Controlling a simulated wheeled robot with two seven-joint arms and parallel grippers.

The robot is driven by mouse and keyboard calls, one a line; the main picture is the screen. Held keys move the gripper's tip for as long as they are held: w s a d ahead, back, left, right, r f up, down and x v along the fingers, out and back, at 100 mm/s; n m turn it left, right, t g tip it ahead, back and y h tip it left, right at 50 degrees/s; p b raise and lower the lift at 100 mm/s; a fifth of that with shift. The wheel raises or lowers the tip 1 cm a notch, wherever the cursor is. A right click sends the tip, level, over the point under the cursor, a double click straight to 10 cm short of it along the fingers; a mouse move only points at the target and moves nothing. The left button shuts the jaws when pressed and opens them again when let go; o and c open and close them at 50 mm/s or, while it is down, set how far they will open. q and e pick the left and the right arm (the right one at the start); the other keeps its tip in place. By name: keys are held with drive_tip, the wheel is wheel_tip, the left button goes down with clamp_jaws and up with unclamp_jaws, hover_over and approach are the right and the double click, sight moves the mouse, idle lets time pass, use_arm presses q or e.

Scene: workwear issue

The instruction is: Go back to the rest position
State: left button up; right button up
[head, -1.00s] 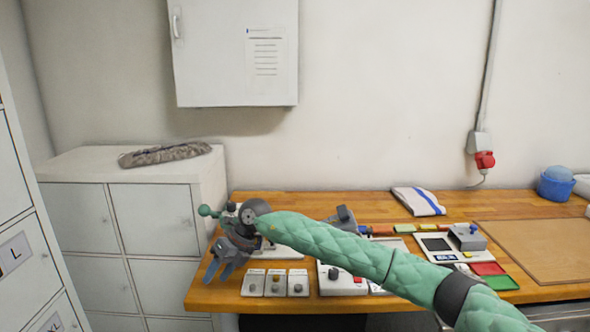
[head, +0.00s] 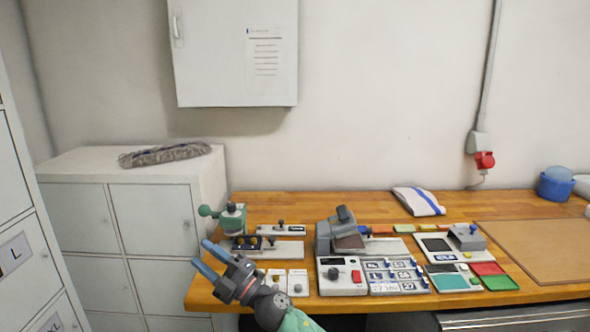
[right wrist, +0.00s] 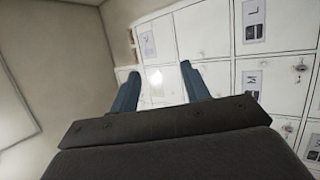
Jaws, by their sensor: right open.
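My right gripper (head: 204,257) is at the left front corner of the wooden bench in the head view. Its two blue-grey fingers are spread apart with nothing between them, pointing up and left toward the white lockers. In the right wrist view both fingers (right wrist: 157,88) also stand apart and empty, with locker doors beyond them. The right forearm comes in from the bottom of the head view. My left gripper is in neither view.
On the bench (head: 310,205) stand a green press (head: 232,219), a grey control box (head: 342,276), a label panel (head: 392,276) and colored trays (head: 497,280). White lockers (head: 150,215) stand at the left. A folded cloth (head: 418,201) lies at the back.

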drive_tip(key=s+d+f+m+t+h, duration=0.2)
drive_tip(key=d+f+m+t+h, duration=0.1)
drive_tip(key=d+f+m+h, duration=0.85)
drive_tip(key=s+d+f+m+t+h, duration=0.25)
drive_tip(key=d+f+m+h, duration=0.6)
drive_tip(key=d+m, duration=0.55)
drive_tip(key=s+d+f+m+g+h, duration=0.1)
drive_tip(key=s+d+f+g, duration=0.35)
drive_tip(key=s, duration=0.55)
drive_tip(key=s+d+f+g, duration=0.3)
drive_tip(key=s+d+f, duration=0.3)
drive_tip(key=s, duration=0.3)
drive_tip(key=s+d+f+m+g+h, duration=0.1)
drive_tip(key=s+d+f+g, duration=0.2)
drive_tip(key=s+d+f, duration=0.5)
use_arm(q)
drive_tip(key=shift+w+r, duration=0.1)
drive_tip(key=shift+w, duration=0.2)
use_arm(e)
drive_tip(key=s+a+f+g, duration=0.1)
drive_tip(key=a+f, duration=0.3)
drive_tip(key=f, duration=0.4)
drive_tip(key=s+a+f+g+y, duration=0.1)
drive_tip(key=s+a+f, duration=0.2)
drive_tip(key=f, duration=0.5)
drive_tip(key=shift+a+g, duration=0.4)
drive_tip(key=shift+a, duration=0.2)
